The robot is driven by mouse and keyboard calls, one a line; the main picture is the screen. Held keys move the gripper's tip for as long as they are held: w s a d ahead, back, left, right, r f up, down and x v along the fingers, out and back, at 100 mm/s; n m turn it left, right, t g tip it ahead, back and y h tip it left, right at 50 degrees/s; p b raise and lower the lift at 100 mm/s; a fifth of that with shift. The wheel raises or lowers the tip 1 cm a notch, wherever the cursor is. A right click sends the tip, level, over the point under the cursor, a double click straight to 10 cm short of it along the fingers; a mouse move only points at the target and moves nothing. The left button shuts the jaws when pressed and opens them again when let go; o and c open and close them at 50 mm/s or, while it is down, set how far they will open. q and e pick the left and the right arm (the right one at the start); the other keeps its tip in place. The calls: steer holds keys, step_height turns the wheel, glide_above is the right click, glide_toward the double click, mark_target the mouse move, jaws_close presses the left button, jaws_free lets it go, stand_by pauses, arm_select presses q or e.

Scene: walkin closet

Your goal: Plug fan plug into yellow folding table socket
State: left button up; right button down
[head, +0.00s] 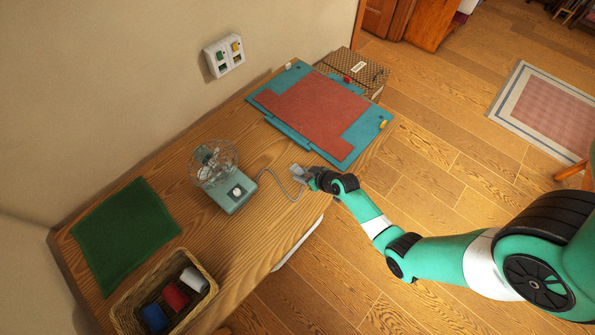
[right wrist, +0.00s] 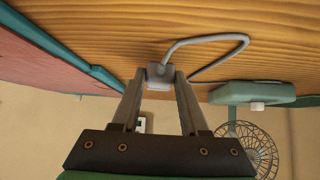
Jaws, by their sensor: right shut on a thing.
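The grey fan plug (head: 296,168) is at the tips of my right gripper (head: 302,174), which is shut on it above the wooden table. In the right wrist view the plug (right wrist: 159,75) sits between both fingertips, its grey cord looping away. The cord runs to a pale teal fan (head: 226,180) with a wire cage, standing on the table. A white wall plate (head: 224,56) behind the table carries a yellow part (head: 236,46) at right and a green part (head: 219,57) at left. My left gripper is not in view.
A teal and red mat (head: 274,98) covers the table's far end, beside a patterned box (head: 373,72). A green cloth (head: 124,235) and a wicker basket (head: 126,302) with several coloured rolls lie at the near end. Bare wood (head: 245,135) lies between fan and mat.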

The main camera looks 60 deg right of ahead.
steer(key=shift+r+p, duration=1.85)
steer(key=shift+r, duration=0.4)
steer(key=shift+f, duration=0.1)
